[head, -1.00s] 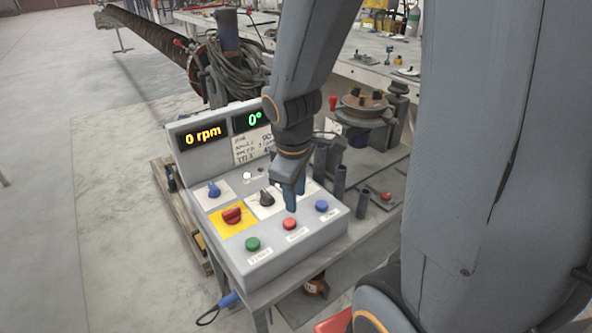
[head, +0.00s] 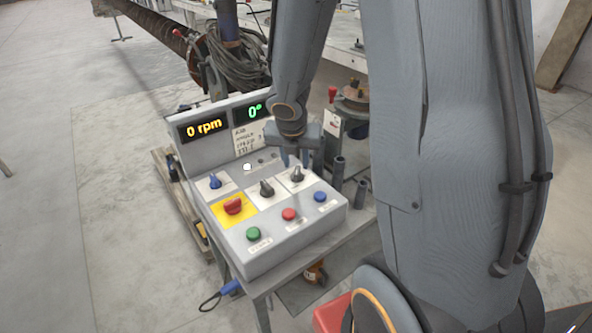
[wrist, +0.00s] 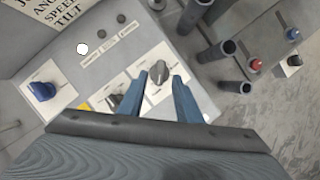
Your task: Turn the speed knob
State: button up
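The control box (head: 290,240) has several knobs, and their labels are too small to read, so I cannot tell which is the speed knob. A dark grey knob (head: 297,175) sits on the right white plate; its pointer shows in the wrist view (wrist: 158,72). Another dark knob (head: 266,188) is left of it, and a blue knob (head: 214,181) is at far left. My gripper (head: 295,163) is open and empty, pointing down behind and above the right knob. In the wrist view its blue fingers (wrist: 161,80) appear on either side of that knob; contact is not clear.
A red switch (head: 233,206) sits on a yellow plate. Green (head: 253,233), red (head: 289,214) and blue (head: 320,196) buttons line the front. The displays (head: 205,128) read 0 rpm and 0°. Dark upright tubes (head: 338,170) stand close right of the box.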

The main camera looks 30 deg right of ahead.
aim_at(297, 170)
jog(key=b+x, duration=0.1)
jog(key=x, duration=0.3)
jog(key=shift+b, duration=0.35)
jog(key=shift+c, duration=0.2)
grip_shut()
